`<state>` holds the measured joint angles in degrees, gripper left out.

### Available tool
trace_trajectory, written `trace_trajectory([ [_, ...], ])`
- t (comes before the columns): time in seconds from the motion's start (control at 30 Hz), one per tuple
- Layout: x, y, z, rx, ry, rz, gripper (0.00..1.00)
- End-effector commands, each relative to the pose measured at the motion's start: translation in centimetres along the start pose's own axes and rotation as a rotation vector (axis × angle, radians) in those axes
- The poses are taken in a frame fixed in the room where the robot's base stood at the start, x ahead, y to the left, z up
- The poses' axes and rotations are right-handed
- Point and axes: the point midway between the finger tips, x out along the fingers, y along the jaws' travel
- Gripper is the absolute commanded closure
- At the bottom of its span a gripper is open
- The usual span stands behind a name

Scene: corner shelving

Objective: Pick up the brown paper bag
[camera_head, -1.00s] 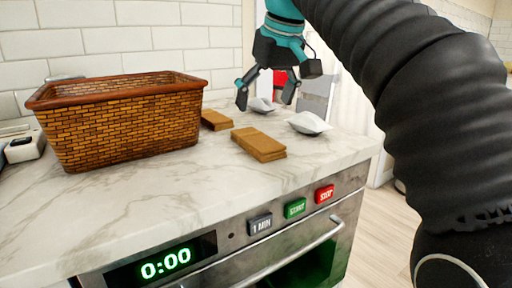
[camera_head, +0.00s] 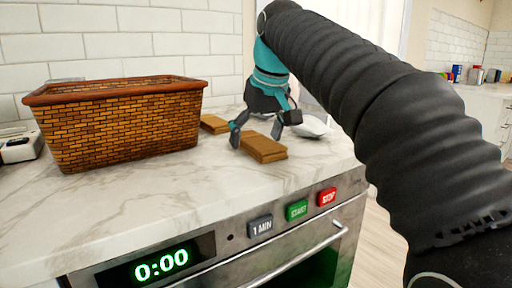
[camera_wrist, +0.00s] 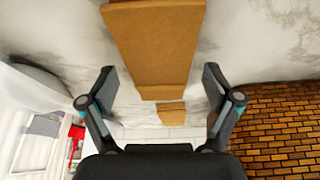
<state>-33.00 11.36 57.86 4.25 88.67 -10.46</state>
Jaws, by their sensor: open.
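Two flat brown paper bags lie on the marble counter. The nearer bag (camera_head: 264,149) is right below and in front of my gripper (camera_head: 256,133). The farther bag (camera_head: 214,124) lies behind it, beside the basket. I cannot tell whether the fingers touch the bag.
A brown woven basket (camera_head: 120,125) stands left on the counter (camera_head: 190,180). A white pouch (camera_head: 314,127) lies to the right of the gripper, partly hidden by my arm. An oven with buttons (camera_head: 260,225) is below the counter edge.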

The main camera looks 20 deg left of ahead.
Motion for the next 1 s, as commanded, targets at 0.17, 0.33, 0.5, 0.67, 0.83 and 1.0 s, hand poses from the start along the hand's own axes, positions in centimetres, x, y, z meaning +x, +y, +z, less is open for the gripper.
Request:
trace_trajectory([
  [0.17,-0.1,0.0,0.0,0.000,0.000,0.000,0.33],
  [0.33,-0.1,0.0,0.0,0.000,0.000,0.000,0.74],
  [0.5,0.0,0.0,0.0,0.000,0.000,0.000,0.75],
  [0.67,-0.2,0.0,-0.1,0.000,0.000,0.000,0.75],
  [0.83,-1.3,0.0,-0.6,0.000,0.002,0.000,0.75],
  [1.0,-4.2,0.0,-1.8,0.000,0.002,0.000,0.75],
])
